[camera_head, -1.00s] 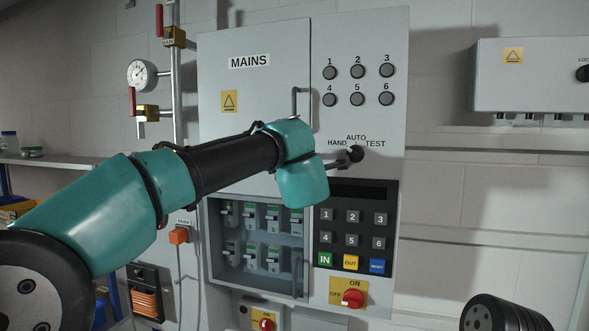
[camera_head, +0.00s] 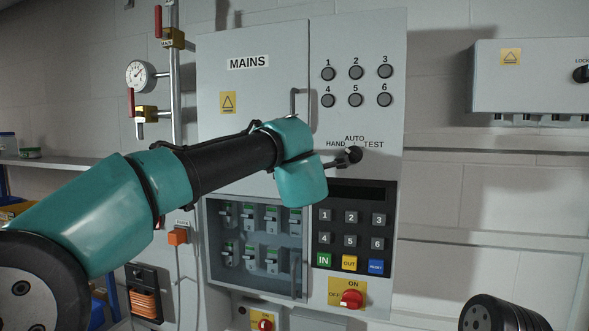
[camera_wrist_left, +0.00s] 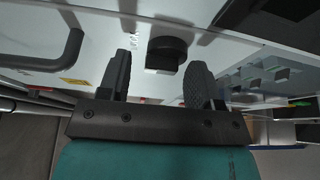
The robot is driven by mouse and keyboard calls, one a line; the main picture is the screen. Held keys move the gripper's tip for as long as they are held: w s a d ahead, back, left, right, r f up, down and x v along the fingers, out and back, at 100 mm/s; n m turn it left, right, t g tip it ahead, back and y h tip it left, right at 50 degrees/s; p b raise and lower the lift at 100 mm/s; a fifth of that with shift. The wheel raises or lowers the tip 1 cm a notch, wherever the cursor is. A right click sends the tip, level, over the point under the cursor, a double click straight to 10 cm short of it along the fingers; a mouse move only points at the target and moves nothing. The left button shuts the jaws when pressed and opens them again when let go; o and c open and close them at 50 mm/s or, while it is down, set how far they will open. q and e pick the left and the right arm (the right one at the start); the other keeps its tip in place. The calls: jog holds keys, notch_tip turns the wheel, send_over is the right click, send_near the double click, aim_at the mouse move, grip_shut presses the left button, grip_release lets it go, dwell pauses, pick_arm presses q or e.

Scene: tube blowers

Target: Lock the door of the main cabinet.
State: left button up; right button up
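The main cabinet door (camera_head: 265,75), marked MAINS, looks closed, with a bar handle (camera_head: 294,103) at its right edge. Right of it a black selector knob (camera_head: 353,155) sits under the labels HAND, AUTO and TEST. My right gripper is out of view.
Below are a glazed breaker panel (camera_head: 255,235), a keypad (camera_head: 350,228) and a red OFF/ON switch (camera_head: 350,298). Several round buttons (camera_head: 357,86) sit above the selector. Pipes with a gauge (camera_head: 141,76) stand left. A grey box (camera_head: 535,85) hangs right, past bare wall.

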pick_arm(q)
jog(key=s+d, duration=0.1)
jog(key=s, duration=1.6)
jog(key=shift+s+d, duration=0.2)
jog(key=shift+r, duration=0.1)
